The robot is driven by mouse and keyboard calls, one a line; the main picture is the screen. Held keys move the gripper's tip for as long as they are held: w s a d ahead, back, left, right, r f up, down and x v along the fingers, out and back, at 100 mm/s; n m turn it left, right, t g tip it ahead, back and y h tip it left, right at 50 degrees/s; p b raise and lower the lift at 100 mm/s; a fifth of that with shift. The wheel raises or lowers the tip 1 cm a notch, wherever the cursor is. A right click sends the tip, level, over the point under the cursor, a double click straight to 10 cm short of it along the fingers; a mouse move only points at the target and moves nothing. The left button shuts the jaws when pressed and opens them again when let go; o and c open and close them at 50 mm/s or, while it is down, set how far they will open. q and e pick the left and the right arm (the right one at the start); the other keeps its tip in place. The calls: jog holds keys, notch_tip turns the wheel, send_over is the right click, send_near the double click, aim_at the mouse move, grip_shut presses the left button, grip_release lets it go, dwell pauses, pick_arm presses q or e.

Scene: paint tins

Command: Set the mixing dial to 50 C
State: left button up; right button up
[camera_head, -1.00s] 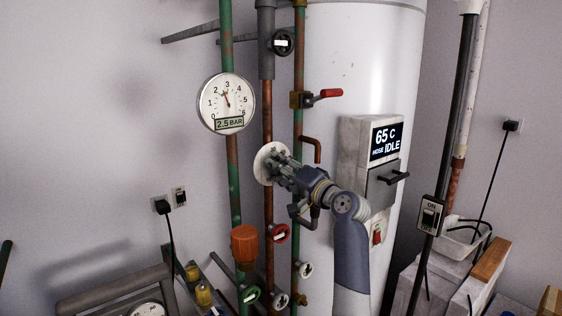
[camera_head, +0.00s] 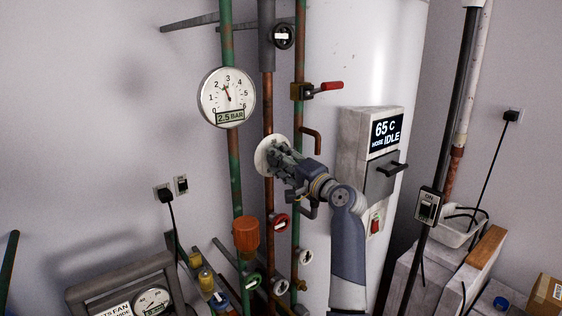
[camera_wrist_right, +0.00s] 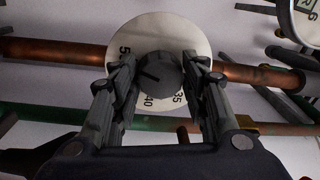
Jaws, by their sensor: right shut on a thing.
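The mixing dial is a white disc on the copper pipe, and its rim (camera_head: 260,152) shows behind my right gripper (camera_head: 272,158) in the head view. In the right wrist view, its dark round knob (camera_wrist_right: 158,74) sits between the fingers of my right gripper (camera_wrist_right: 160,84), which is shut on it. The white dial face (camera_wrist_right: 165,28) shows the marks 35 and 40 below the knob and a partly covered number starting with 5 at the left. A thin mark on the knob points roughly left; its exact reading is unclear. My left gripper is not in view.
A grey panel (camera_head: 352,150) on the white tank (camera_head: 345,55) has a display (camera_head: 386,136) reading 65 C and HOSE IDLE. A pressure gauge (camera_head: 227,97) reads 2.5 BAR. A red-handled valve (camera_head: 322,88) and several pipes stand close around my right arm.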

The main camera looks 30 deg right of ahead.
jog(key=o, duration=1.1)
jog(key=shift+f, duration=0.1)
jog(key=s, duration=1.2)
jog(key=shift+d+f, duration=0.4)
